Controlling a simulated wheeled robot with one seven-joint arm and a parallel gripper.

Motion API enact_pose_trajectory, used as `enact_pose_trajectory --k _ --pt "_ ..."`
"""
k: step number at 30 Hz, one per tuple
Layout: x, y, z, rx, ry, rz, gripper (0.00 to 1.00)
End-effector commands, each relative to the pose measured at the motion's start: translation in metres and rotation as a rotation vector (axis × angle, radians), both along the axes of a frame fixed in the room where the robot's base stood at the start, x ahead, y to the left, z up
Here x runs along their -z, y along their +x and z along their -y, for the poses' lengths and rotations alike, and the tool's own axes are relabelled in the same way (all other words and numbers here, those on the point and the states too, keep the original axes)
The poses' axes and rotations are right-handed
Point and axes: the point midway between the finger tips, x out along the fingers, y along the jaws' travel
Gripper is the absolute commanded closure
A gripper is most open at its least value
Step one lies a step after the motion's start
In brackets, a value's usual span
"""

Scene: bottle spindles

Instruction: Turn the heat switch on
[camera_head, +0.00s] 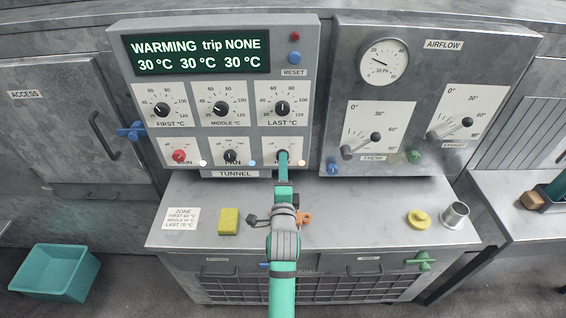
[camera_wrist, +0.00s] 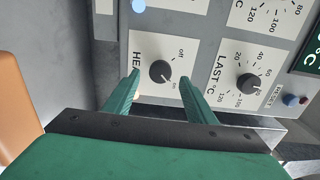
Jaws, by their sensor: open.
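The heat switch is a dark round knob on a white plate, seen in the wrist view (camera_wrist: 160,71) between my fingers. Its pale pointer mark appears turned toward the "on" label. My gripper (camera_wrist: 160,77) is open, with one green finger on each side of the knob; contact cannot be told. In the head view my gripper (camera_head: 283,155) covers most of the heat plate and the knob. An orange lamp (camera_head: 301,159) glows at that plate's right. The display (camera_head: 198,52) reads WARMING, trip NONE, and 30 °C in each zone.
The red main knob (camera_head: 179,156) and dark fan knob (camera_head: 230,156) sit left of the heat plate. The LAST dial (camera_head: 282,107) is directly above it. A yellow block (camera_head: 228,221) and metal cup (camera_head: 455,215) stand on the counter below. The airflow panel (camera_head: 423,95) is at right.

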Motion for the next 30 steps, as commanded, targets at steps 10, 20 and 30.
enact_pose_trajectory --k 10,20,30 --pt "0.0 -0.054 0.0 0.001 -0.001 0.001 0.49" --pt "-0.001 -0.067 0.0 0.001 0.0 0.002 0.49" --pt "-0.001 -0.067 0.0 0.001 0.0 0.001 0.49"
